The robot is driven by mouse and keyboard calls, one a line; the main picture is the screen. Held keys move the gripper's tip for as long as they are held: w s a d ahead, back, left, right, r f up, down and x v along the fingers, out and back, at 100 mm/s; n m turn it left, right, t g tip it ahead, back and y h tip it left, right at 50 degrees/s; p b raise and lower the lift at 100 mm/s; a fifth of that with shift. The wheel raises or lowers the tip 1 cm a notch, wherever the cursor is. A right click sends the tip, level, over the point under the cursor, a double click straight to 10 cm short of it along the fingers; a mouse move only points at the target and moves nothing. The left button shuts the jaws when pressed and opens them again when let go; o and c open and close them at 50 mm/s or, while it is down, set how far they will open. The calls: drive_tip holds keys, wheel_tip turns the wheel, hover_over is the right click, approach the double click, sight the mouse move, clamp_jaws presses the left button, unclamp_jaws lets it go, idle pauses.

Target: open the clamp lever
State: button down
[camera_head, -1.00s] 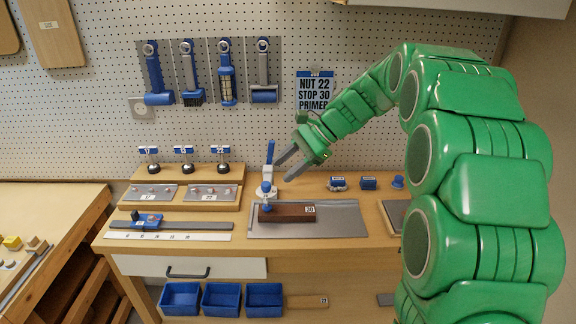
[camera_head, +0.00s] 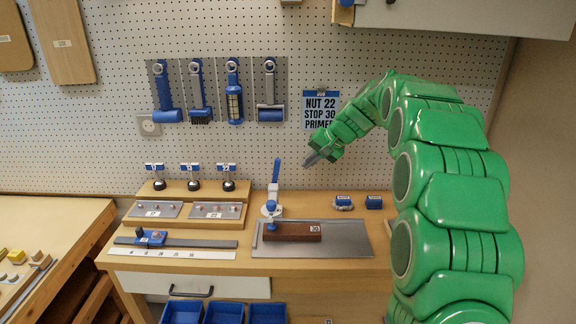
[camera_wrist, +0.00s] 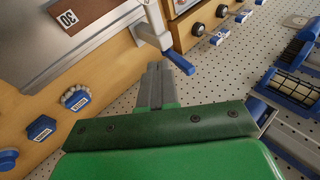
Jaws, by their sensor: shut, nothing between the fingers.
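The clamp lever (camera_head: 277,172) has a blue grip and stands upright on the white toggle clamp (camera_head: 271,207) at the back of the metal plate. The clamp's blue tip rests over the brown block marked 30 (camera_head: 293,232). In the wrist view the blue lever grip (camera_wrist: 179,62) lies just beyond the fingertips. My gripper (camera_head: 309,160) is shut and empty, to the right of the lever and apart from it in the head view. Its closed grey fingers also show in the wrist view (camera_wrist: 157,72).
The metal plate (camera_head: 345,245) lies under the block. Stepped wooden racks with small knobs (camera_head: 228,185) stand left of the clamp. Small blue-topped parts (camera_head: 373,202) sit to the right. Tools (camera_head: 235,92) hang on the pegboard behind. A sign (camera_head: 320,110) hangs above my gripper.

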drive_tip(key=w+d+n+t+h, duration=0.1)
drive_tip(key=w+d+n+t, duration=0.15)
drive_tip(key=w, duration=0.35)
approach(276, 173)
drive_tip(key=shift+n+g, duration=0.25)
drive_tip(key=shift+n, duration=0.2)
drive_tip(key=shift+w+a+f, duration=0.2)
drive_tip(key=shift+w+f, duration=0.75)
drive_tip(key=shift+w, duration=0.15)
drive_tip(key=shift+w+a+f, duration=0.15)
drive_tip(key=shift+w+f, duration=0.8)
drive_tip(key=shift+w, duration=0.1)
